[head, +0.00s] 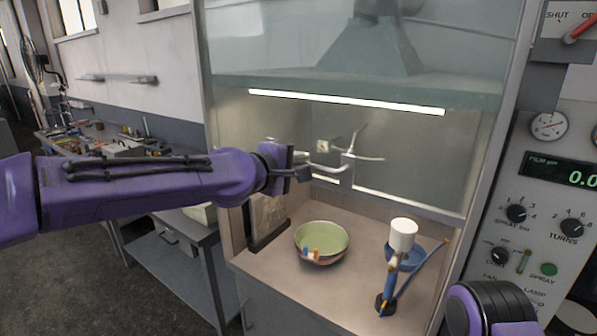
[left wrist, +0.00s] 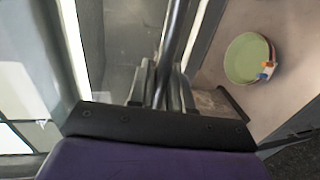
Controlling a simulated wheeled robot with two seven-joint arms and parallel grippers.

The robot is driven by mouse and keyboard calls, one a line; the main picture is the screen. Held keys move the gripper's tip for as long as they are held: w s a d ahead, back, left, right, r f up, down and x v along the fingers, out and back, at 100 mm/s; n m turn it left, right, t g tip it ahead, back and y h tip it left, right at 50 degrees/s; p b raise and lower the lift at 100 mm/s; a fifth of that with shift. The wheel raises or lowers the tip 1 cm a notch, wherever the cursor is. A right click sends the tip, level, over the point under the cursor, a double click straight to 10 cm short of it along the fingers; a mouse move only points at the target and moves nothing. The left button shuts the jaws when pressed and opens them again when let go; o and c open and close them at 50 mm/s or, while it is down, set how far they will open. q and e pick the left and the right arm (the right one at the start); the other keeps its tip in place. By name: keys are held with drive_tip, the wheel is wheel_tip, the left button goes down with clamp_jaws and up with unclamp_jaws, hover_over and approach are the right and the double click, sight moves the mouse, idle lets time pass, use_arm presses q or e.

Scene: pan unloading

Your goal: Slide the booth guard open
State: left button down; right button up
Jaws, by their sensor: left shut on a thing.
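A narrow mottled panel with a dark lower rail (head: 268,220) stands at the left of the booth opening; it appears to be the booth guard. It also shows in the left wrist view (left wrist: 222,103). My left gripper (head: 290,171) is at the upper end of this panel, in front of the booth. In the left wrist view its fingers (left wrist: 162,85) are shut on a dark straight bar (left wrist: 177,40), seemingly the guard's handle. My arm and gripper hide part of the guard's upper edge. My right gripper is not in view; only a purple part of my right arm shows at lower right.
Inside the booth, a green bowl (head: 322,241) sits on the floor at left, with a white-topped blue spray tool (head: 403,236) to its right. A metal spray arm (head: 347,160) is behind. A control panel (head: 555,215) stands right; a cluttered bench (head: 100,140) stands left.

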use_arm(q)
drive_tip(key=c, duration=1.2)
unclamp_jaws()
drive_tip(key=shift+c, duration=0.2)
drive_tip(key=shift+a, duration=0.1)
drive_tip(key=b+v, duration=0.3)
drive_tip(key=v, duration=0.7)
drive_tip(key=shift+s, duration=0.2)
drive_tip(key=shift+w+a+r, duration=0.1)
